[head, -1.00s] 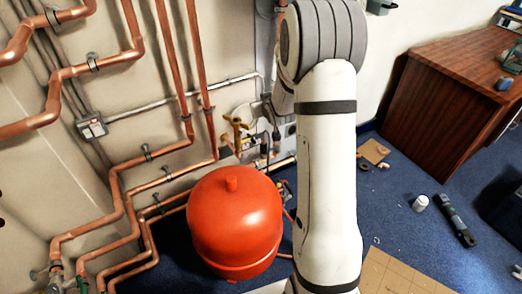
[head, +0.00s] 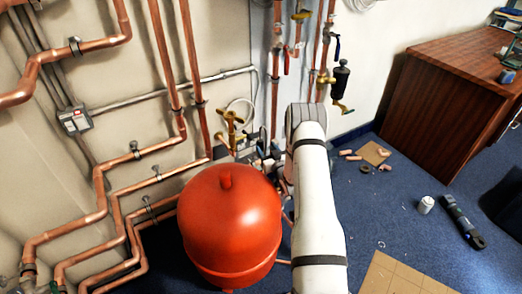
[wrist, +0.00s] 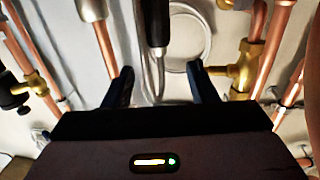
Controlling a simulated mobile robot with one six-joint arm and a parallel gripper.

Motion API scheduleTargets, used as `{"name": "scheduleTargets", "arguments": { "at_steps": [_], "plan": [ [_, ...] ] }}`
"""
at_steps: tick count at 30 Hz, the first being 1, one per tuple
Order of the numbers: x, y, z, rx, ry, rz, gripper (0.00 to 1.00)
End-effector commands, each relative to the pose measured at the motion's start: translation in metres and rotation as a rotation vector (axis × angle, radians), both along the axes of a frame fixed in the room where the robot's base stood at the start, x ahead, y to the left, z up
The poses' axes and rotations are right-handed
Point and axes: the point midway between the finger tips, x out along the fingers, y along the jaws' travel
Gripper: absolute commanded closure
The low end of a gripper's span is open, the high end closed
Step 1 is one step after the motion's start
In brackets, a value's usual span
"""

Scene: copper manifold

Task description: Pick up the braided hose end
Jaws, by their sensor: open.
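In the wrist view a grey hose (wrist: 151,68) with a black sleeve (wrist: 156,22) runs between the two dark fingers of my gripper (wrist: 160,72). The fingers are open, with a visible gap on both sides of the hose. I cannot tell how far the hose lies in depth from the fingertips. A pale looped line (wrist: 206,42) curves beside it to the right. In the head view my gripper is mostly hidden by my arm, low near the wall beside the red tank, and the hose end cannot be made out there.
A brass valve (wrist: 240,70) on copper pipe stands close to the right finger. Another copper pipe with a fitting (wrist: 92,10) is near the left. A red tank (head: 230,225) stands left of my arm. A wooden cabinet (head: 440,90) is at right; the blue carpet there has scattered items.

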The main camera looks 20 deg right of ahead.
Motion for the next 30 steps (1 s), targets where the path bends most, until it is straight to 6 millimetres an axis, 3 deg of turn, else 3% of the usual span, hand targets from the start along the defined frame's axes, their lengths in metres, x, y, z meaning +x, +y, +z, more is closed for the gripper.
{"name": "scheduleTargets", "arguments": {
  "at_steps": [1, 4, 11, 21, 30],
  "plan": [
    [0.0, 0.0, -0.014, 0.001, 0.002, 0.0, 0.48],
    [0.001, 0.0, -0.028, 0.0, 0.0, -0.001, 0.48],
    [0.02, 0.001, -0.023, 0.0, -0.001, -0.001, 0.48],
    [0.068, 0.003, -0.023, -0.002, -0.001, -0.001, 0.48],
    [0.075, 0.003, -0.022, 0.0, 0.001, -0.003, 0.48]
  ]
}}
